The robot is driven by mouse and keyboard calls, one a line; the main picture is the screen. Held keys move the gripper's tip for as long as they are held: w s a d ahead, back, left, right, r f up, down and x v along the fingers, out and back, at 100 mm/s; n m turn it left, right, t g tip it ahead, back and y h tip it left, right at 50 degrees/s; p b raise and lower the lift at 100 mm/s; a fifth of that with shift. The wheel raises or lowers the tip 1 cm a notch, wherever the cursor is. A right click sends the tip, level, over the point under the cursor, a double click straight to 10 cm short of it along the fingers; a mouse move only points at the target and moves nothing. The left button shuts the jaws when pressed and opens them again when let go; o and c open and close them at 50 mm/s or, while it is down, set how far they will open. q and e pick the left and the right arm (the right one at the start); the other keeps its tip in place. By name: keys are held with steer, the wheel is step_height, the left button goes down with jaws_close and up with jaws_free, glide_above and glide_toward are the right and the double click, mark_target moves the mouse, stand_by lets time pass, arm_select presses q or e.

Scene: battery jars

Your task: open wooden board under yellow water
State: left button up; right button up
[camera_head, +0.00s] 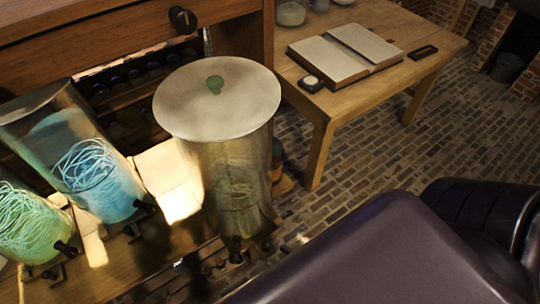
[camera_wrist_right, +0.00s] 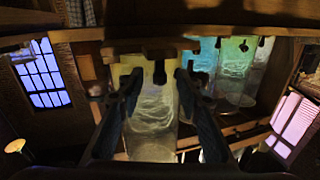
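A tall glass jar of pale yellowish water (camera_head: 235,175) stands at the bench's right end under a round grey lid with a green knob. It also shows in the wrist view (camera_wrist_right: 152,115), which looks upside down, with a dark tap (camera_wrist_right: 160,72) on its front. A wooden edge (camera_wrist_right: 125,45) shows by its base; I cannot tell whether this board is open or shut. My right gripper (camera_wrist_right: 154,82) is open, its two dark fingers apart in front of the jar's lower part, with the tap seen between them. My left gripper is not in view.
A blue jar (camera_head: 90,165) and a green jar (camera_head: 30,225) stand to the left on the bench. A wooden drawer with a black knob (camera_head: 183,20) is behind. A side table (camera_head: 440,55) holds an open book (camera_head: 345,53).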

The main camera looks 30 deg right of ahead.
steer(key=v, duration=0.6)
stand_by(0.4)
